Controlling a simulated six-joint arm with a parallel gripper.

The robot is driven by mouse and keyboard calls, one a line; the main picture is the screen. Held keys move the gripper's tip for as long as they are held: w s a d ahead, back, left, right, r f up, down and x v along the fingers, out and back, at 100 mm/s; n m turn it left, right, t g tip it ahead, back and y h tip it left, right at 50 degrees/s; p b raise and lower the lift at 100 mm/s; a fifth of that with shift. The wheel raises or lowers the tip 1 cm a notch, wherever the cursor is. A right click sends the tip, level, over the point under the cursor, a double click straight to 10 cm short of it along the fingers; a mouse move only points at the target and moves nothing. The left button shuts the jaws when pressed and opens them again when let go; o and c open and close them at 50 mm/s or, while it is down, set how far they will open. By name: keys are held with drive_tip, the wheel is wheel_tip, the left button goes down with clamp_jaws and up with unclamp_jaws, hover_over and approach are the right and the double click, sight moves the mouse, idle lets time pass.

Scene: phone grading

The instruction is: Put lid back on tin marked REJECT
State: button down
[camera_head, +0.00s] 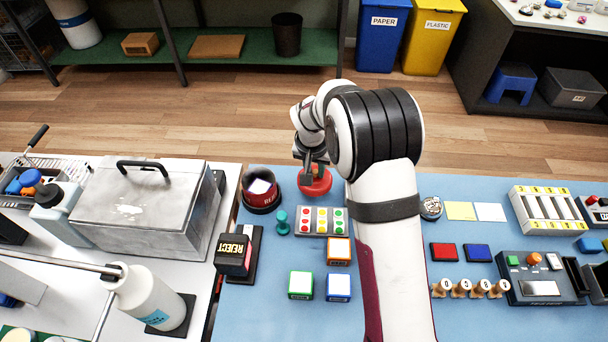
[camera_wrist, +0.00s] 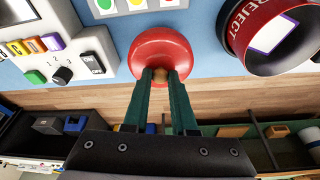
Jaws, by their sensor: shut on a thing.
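The red lid (camera_head: 318,188) is a shallow round dome with a small tan knob at its centre. My gripper (camera_wrist: 160,76) is shut on this knob, with the lid (camera_wrist: 150,50) right beyond the fingertips. In the head view my gripper (camera_head: 313,170) comes down on the lid from above. I cannot tell whether the lid touches the blue mat. The dark round tin with a red band marked REJECT (camera_head: 262,203) stands open to the left of the lid, apart from it. The tin (camera_wrist: 237,40) is at the upper right in the wrist view, with a white-faced item inside.
A teal peg-like piece (camera_head: 283,225) and a panel of coloured dots (camera_head: 321,221) stand close in front of the lid and tin. A black REJECT stamp block (camera_head: 234,256) is nearer. A metal box (camera_head: 140,210) stands left. My arm hides mat right of the lid.

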drive_tip(key=s+d+r, duration=0.2)
drive_tip(key=d+r, duration=0.3)
drive_tip(key=d, duration=0.3)
drive_tip(key=s+a+r+n+y, duration=0.1)
drive_tip(key=a+r+n, duration=0.15)
drive_tip(key=a, duration=0.85)
drive_tip(key=a+r+n+y, duration=0.1)
drive_tip(key=a+n, duration=0.3)
drive_tip(key=a, duration=0.7)
drive_tip(key=shift+m, duration=0.25)
drive_tip(key=shift+d+f, duration=0.15)
drive_tip(key=shift+f, duration=1.3)
drive_tip(key=shift+d+f, duration=0.1)
drive_tip(key=shift+f, duration=1.3)
drive_tip(key=shift+f, duration=0.15)
drive_tip(key=shift+c, duration=0.8)
unclamp_jaws()
wheel_tip(320, 180, up, 7)
